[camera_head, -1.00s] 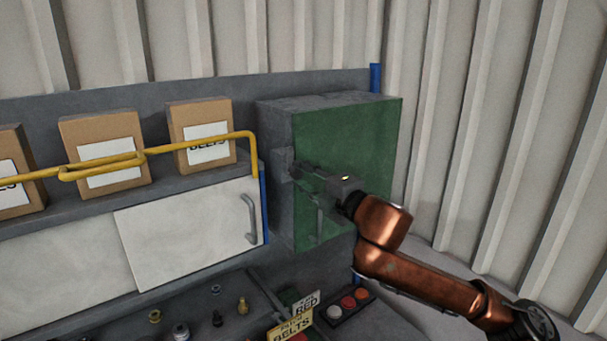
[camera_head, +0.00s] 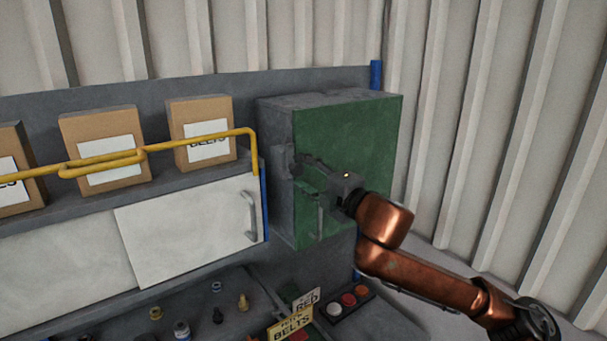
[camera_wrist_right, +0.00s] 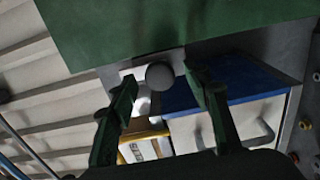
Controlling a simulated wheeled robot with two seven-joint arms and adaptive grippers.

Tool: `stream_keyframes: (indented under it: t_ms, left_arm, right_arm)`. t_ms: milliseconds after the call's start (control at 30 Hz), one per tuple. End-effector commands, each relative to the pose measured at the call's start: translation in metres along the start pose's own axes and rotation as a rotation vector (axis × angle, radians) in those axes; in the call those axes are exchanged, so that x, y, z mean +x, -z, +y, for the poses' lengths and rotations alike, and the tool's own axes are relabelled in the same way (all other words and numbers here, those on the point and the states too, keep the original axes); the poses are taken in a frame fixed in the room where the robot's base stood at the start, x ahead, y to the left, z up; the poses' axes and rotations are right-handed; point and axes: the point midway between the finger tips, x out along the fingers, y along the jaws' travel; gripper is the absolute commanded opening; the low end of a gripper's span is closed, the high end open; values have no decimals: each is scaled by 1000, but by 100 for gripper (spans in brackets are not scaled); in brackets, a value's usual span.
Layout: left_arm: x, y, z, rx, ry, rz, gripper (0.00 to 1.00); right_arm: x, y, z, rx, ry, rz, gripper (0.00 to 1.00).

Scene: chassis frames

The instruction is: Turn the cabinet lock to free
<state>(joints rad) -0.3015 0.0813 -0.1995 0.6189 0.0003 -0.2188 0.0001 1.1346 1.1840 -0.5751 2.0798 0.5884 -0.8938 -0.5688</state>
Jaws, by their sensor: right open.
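The green-fronted cabinet (camera_head: 365,135) stands at the right end of the back shelf, with grey top and side. A grey lock piece (camera_head: 289,160) sticks out at the left edge of its green front. My right gripper (camera_head: 303,175) is in front of that edge, close to the lock. In the right wrist view a round grey knob (camera_wrist_right: 160,75) shows between the tips of the two open dark green fingers (camera_wrist_right: 160,88). A gap shows on each side of the knob. A grey handle (camera_head: 321,215) sits low on the green front, partly behind my gripper. My left gripper is not in view.
A yellow rail (camera_head: 200,143) runs in front of several cardboard boxes (camera_head: 103,150) to the left. A white sliding panel (camera_head: 185,230) with a handle is below. Push buttons (camera_head: 348,300) and small signs (camera_head: 290,325) stand lower down. A corrugated wall is at the right.

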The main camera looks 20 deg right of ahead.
Motion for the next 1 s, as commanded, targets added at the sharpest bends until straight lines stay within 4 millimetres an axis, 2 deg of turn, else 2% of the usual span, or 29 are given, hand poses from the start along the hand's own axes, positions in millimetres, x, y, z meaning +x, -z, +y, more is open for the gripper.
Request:
stream_keyframes:
  t_ms: [167, 500, 700, 1000]
  left_arm:
    - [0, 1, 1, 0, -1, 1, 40]
    - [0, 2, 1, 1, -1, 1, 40]
    - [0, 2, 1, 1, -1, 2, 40]
    - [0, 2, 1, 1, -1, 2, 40]
  right_arm:
    - [-24, -1, 0, -4, 0, -2, 45]
    - [-94, -2, -2, -4, 3, -4, 45]
    - [-113, -1, -1, -1, 2, -2, 45]
    - [-117, 0, 0, -1, 1, 0, 45]
